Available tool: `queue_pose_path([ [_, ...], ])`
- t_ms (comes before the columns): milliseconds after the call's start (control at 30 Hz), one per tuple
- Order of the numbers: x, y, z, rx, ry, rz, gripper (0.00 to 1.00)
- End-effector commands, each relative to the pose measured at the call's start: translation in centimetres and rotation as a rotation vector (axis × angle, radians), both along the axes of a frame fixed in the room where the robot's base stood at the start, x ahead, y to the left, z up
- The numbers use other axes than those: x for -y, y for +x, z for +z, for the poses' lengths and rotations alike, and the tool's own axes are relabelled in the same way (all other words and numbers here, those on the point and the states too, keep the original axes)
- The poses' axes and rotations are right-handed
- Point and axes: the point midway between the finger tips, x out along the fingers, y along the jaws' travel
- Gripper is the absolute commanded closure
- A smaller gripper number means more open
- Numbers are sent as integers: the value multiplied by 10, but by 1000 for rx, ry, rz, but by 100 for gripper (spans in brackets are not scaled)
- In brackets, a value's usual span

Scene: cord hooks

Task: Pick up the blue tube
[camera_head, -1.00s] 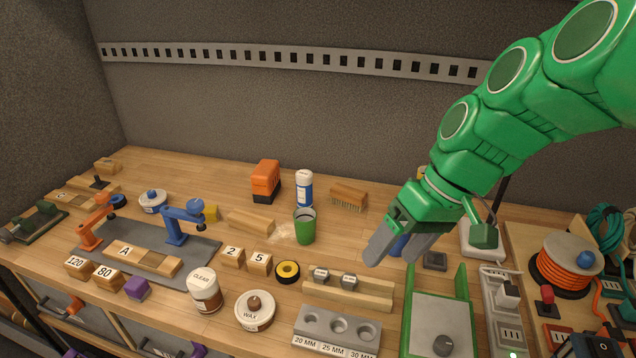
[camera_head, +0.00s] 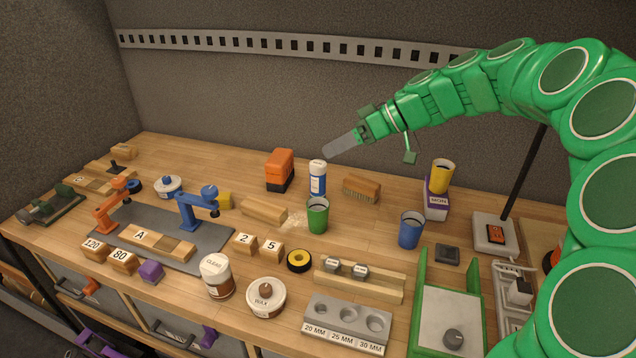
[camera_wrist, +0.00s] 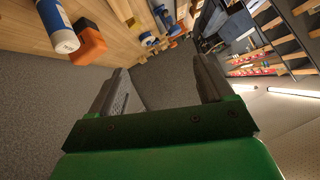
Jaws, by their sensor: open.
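The blue tube (camera_head: 317,183), with a white top and a white band, stands upright on the workbench near the back. In the wrist view the blue tube (camera_wrist: 58,32) lies at the upper left, outside the span of the fingers. My gripper (camera_head: 341,147) is above and slightly right of the tube in the head view, pointing left and apart from it. In the wrist view my gripper (camera_wrist: 162,75) has its two fingers spread with nothing between them.
An orange-and-black block (camera_head: 279,170) stands left of the tube, a wooden brush (camera_head: 361,188) to its right. A green cup (camera_head: 317,216) stands in front. A blue cup (camera_head: 411,231) and a yellow cup (camera_head: 442,173) on a box are further right.

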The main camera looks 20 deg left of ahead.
Motion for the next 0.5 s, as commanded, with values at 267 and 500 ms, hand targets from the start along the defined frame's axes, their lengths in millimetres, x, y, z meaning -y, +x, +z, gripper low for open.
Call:
queue_pose_path([
  [267,-28,64,-22,129,131,30,20],
  [500,-40,104,-41,224,197,33,20],
])
